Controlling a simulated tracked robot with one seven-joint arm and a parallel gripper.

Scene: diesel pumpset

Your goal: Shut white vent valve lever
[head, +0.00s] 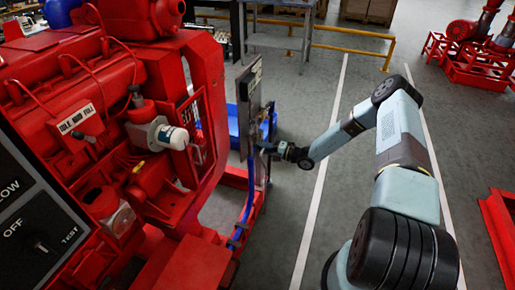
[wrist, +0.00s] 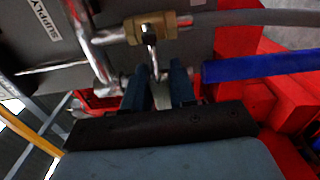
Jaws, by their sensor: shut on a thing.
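A brass valve body (wrist: 160,27) sits on pipework in front of a grey panel in the wrist view. Its pale lever (wrist: 152,52) runs from the valve down between my fingers. My gripper (wrist: 158,74) is shut on the lever's lower end, one dark finger on each side. The fingers hide part of that end. In the head view my gripper (head: 270,149) is at the edge of the upright grey panel (head: 249,95). The lever cannot be made out there.
A blue hose (wrist: 262,66) runs right of my fingers, and a grey hose (wrist: 250,17) leaves the valve. The red engine (head: 80,90) stands left of the panel. A blue bin (head: 233,127) is behind it. Open floor (head: 290,190) lies to the right.

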